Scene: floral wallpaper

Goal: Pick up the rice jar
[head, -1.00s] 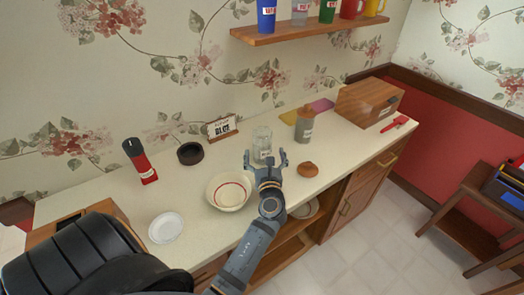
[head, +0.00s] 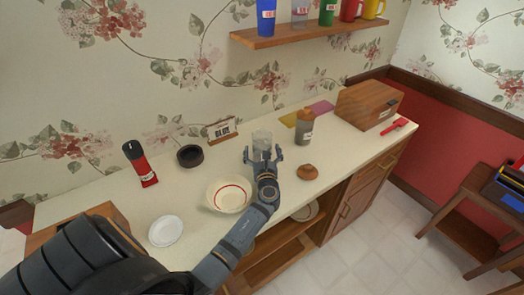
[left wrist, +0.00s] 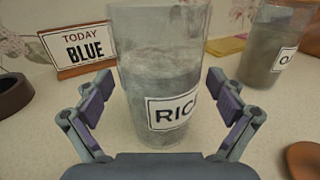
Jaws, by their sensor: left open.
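The rice jar (head: 262,138) is a clear glass jar standing upright on the counter. In the left wrist view the rice jar (left wrist: 155,80) fills the middle, with grey contents and a white label whose visible letters read "RIC". My left gripper (head: 266,155) is open, low over the counter on the near side of the jar. In the left wrist view its fingers (left wrist: 160,97) stand to the left and right of the jar, with a gap at the left finger; contact on the right cannot be told. The right gripper is not in view.
A second labelled jar (head: 305,128) stands to the right, with a brown lid (head: 308,172) before it. A "TODAY BLUE" sign (head: 222,130) is behind left. A bowl (head: 229,194) is close at left. A wooden box (head: 368,104) stands far right.

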